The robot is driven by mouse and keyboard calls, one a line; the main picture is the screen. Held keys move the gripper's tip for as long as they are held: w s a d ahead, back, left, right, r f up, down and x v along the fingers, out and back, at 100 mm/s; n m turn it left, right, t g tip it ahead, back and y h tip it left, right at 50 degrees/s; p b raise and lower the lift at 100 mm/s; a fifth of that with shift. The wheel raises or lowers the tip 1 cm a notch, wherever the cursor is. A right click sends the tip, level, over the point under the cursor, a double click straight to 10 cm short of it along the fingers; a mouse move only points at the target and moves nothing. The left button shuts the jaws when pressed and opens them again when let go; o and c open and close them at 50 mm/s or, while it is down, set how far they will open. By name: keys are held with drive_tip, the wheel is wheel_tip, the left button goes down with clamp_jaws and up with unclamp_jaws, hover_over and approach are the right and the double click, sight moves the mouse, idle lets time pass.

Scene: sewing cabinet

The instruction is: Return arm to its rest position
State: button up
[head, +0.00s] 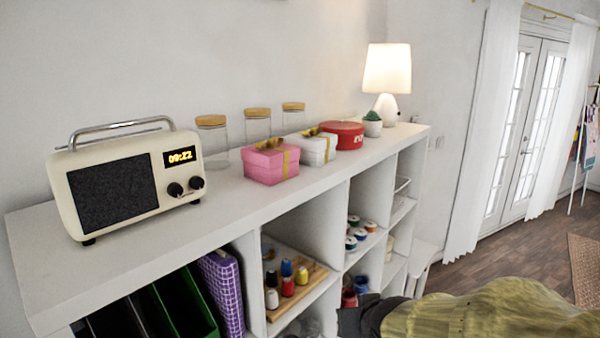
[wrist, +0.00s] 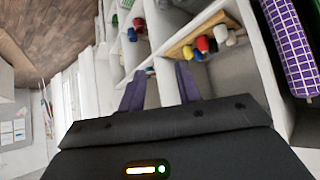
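My arm (head: 480,315) reaches in from the lower right of the head view, wearing a yellow-green covering. Its dark front end is at the bottom centre, before the white cabinet (head: 215,200). In the wrist view, my gripper (wrist: 160,82) has its two dark purple fingers apart. Only pale cabinet surface shows between them, and no held object is visible. The fingers point toward the cabinet's open compartments. The fingertips cannot be made out clearly in the head view.
A radio (head: 115,190), glass jars, pink box (head: 270,165), white box, red tin (head: 343,133), plant and lamp (head: 387,75) stand on top. Compartments hold a wooden rack (head: 312,280) of spools, more spools and a purple checked binder (head: 222,290). Open floor (head: 535,250) lies right.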

drive_tip(key=s+d+f+g, duration=0.2)
drive_tip(key=s+f+g, duration=0.1)
drive_tip(key=s+f, duration=0.2)
drive_tip(key=s+d+f+g+h, duration=0.1)
drive_tip(key=s+d+f+g, duration=0.1)
drive_tip(key=s+f, duration=0.3)
drive_tip(key=shift+s+f+m+g+b, duration=0.2)
drive_tip(key=shift+f+m+g+b, duration=0.25)
drive_tip(key=shift+g, duration=0.25)
